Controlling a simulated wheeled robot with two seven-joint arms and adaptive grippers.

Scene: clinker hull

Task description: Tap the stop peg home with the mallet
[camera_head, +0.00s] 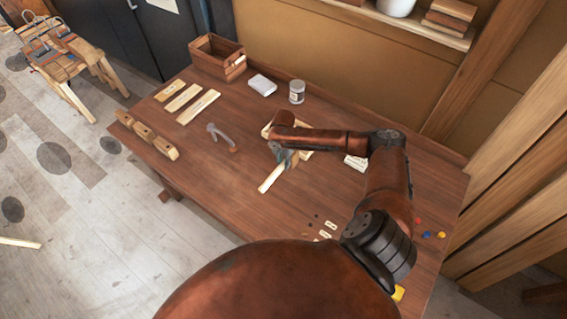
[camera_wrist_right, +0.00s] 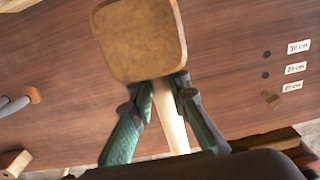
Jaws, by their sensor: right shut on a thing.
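My right gripper (camera_wrist_right: 160,95) is shut on the pale handle (camera_wrist_right: 172,125) of the mallet, whose broad wooden head (camera_wrist_right: 140,40) shows just beyond the fingers. In the head view the right gripper (camera_head: 284,156) is over the middle of the table, with the handle (camera_head: 271,178) slanting down to the left; the arm partly hides that area. The small brown stop peg (camera_wrist_right: 269,98) stands at the right of the wrist view, in line with two dark holes (camera_wrist_right: 266,65) and beside small labels (camera_wrist_right: 294,68). The mallet is apart from the peg. My left gripper is not in view.
Small coloured pieces (camera_head: 427,235) lie right. The front left is clear.

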